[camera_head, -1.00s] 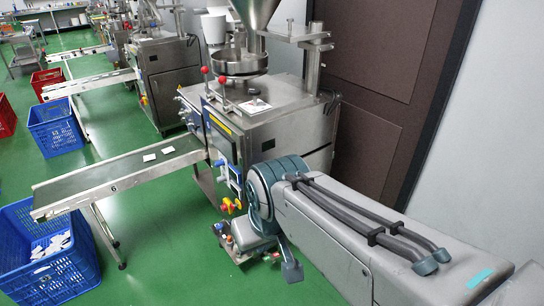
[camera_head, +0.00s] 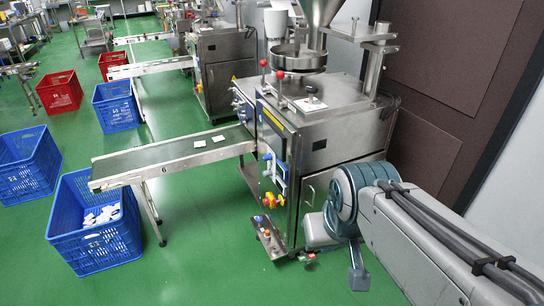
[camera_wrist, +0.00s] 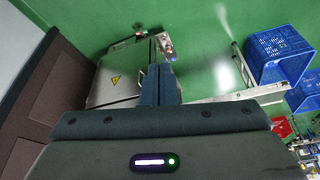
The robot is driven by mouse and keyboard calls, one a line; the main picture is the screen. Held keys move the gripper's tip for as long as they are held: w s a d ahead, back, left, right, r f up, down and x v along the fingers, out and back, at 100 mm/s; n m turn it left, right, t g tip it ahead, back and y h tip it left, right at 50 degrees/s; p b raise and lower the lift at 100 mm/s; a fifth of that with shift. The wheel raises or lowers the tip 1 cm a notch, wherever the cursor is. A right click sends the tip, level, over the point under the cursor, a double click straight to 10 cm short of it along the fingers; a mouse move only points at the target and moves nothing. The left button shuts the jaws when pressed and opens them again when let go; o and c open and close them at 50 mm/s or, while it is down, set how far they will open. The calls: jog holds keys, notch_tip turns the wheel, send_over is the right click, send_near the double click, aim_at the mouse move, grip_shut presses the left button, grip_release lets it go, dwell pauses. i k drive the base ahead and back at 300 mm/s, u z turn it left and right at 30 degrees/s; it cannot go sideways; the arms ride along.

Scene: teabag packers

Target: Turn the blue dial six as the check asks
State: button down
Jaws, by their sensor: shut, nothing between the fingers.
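The packing machine (camera_head: 318,138) stands right of the middle in the head view, with the conveyor (camera_head: 180,158) marked 6 running out to its left. A small blue dial (camera_head: 268,156) appears on the machine's left-facing side, with red and yellow knobs (camera_head: 270,199) below it. Its pointer setting is too small to read. My gripper (camera_wrist: 158,72) is shut and empty in the wrist view. Its fingers point toward the machine's lower end, where small coloured parts (camera_wrist: 170,55) show just beyond the tips. I cannot tell whether they touch.
A blue crate (camera_head: 98,252) with white packets stands under the conveyor's end. Another blue crate (camera_head: 28,170) and a red crate (camera_head: 60,94) stand farther left. A brown panel (camera_head: 438,80) and wall close off the right. Green floor (camera_head: 200,275) is clear in front.

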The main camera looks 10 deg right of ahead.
aim_at(267, 158)
jog(key=u, duration=0.05)
jog(key=i, duration=1.1)
jog(key=u, duration=0.5)
jog(key=i, duration=0.9)
jog(key=u, duration=0.15)
